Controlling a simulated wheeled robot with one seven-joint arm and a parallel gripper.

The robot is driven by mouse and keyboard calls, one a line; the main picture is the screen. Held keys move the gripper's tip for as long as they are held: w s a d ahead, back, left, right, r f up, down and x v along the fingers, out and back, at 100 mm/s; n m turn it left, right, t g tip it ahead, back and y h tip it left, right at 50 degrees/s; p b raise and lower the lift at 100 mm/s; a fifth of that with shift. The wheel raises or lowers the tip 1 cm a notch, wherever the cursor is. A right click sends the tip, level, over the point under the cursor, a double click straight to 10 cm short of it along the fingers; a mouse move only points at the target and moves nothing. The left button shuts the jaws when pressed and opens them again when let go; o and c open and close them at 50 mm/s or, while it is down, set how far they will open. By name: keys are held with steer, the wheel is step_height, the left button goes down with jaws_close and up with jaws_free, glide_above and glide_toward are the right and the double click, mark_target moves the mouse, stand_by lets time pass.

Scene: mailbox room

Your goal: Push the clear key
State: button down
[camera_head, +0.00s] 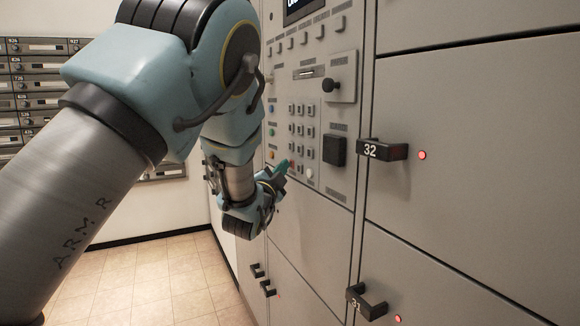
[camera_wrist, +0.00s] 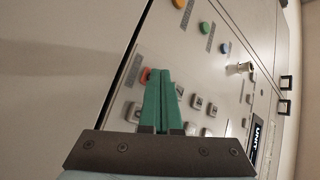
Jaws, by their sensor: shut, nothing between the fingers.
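A keypad (camera_head: 300,131) of small grey keys sits on the grey wall panel. A red key (camera_wrist: 146,75) is at its edge in the wrist view, just left of my fingertips. No label on the keys is legible, so I cannot read which one is the clear key. My gripper (camera_head: 284,166) is at the lower left corner of the keypad, fingers pointing at the panel. In the wrist view the green fingers (camera_wrist: 159,72) lie together with nothing between them. I cannot tell whether the tips touch the panel or the red key. The fingers hide part of the keypad.
Coloured round buttons (camera_wrist: 204,27) run beside the keypad. A black knob (camera_head: 328,86) and a dark square block (camera_head: 334,151) stick out nearby. Locker handles, such as number 32 (camera_head: 382,150), protrude at the right. The tiled floor (camera_head: 150,275) is clear.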

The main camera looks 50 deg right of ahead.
stand_by(0.4)
steer(key=shift+w+a+b, duration=0.25)
steer(key=shift+a+b, duration=0.1)
steer(key=shift+a, duration=0.35)
steer(key=a, duration=0.1)
steer(key=w+a+b, duration=0.1)
steer(key=a, duration=0.2)
steer(key=shift+w+a+b, duration=0.3)
steer(key=shift+w+a, duration=0.05)
steer(key=shift+w, duration=0.05)
